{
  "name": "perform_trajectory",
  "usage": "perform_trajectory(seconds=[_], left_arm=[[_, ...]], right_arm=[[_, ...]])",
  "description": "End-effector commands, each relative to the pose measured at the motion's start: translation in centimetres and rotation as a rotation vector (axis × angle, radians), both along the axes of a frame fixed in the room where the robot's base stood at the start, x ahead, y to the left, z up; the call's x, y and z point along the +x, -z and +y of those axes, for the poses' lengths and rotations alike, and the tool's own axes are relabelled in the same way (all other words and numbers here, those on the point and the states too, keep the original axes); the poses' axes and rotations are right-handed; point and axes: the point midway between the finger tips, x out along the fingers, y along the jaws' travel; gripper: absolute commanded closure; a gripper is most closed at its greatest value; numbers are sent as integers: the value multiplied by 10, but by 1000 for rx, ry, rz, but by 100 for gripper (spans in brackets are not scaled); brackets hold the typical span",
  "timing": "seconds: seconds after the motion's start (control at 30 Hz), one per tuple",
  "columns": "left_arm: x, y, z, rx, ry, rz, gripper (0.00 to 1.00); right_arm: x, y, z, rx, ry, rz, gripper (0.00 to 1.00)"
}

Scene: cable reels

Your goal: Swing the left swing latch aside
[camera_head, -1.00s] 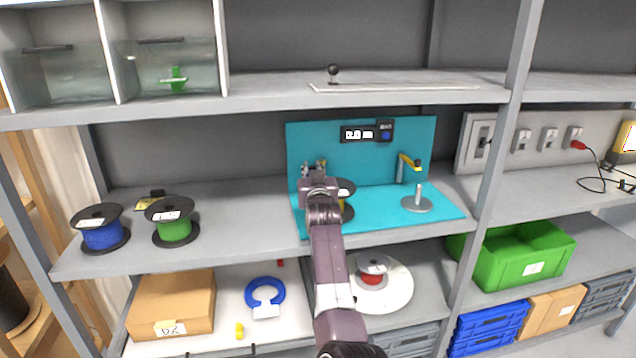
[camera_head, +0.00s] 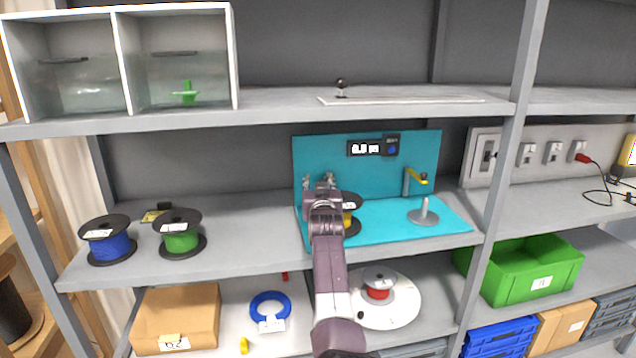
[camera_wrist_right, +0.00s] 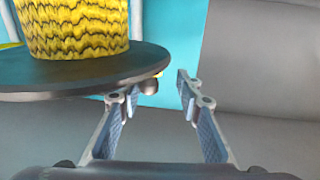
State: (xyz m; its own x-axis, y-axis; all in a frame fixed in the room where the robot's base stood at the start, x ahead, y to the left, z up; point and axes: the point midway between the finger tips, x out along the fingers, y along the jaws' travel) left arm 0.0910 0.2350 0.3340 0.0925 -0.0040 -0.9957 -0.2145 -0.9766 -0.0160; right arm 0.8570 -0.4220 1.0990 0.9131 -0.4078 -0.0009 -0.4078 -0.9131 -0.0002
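The teal fixture (camera_head: 372,160) stands on the middle shelf. A yellow reel (camera_head: 347,219) sits at its left side, partly hidden by my right arm; it fills the upper left of the wrist view (camera_wrist_right: 75,28). The left swing latch is mostly hidden in the head view. In the wrist view a dark round knob (camera_wrist_right: 149,87) with a bit of yellow shows past the reel's flange, near the left fingertip; it seems to be this latch's end. My right gripper (camera_head: 320,181) is open beside the reel, its fingers apart in the wrist view (camera_wrist_right: 160,88). My left gripper is out of view.
The right latch, a yellow arm (camera_head: 416,176) on a grey post, stands above an empty spindle (camera_head: 424,210). Blue (camera_head: 108,243) and green (camera_head: 180,238) reels stand on the left of this shelf. The upper shelf (camera_head: 270,108) runs overhead. Shelf space between the green reel and fixture is clear.

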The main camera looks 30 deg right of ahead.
Motion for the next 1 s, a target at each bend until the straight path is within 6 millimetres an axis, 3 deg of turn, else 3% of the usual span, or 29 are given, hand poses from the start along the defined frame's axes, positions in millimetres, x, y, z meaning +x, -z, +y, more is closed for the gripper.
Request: perform_trajectory(seconds=[0.37,1.0], left_arm=[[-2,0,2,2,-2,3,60],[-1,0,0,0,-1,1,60]], right_arm=[[-12,1,5,-2,2,1,68],[-95,1,42,0,0,-1,68]])
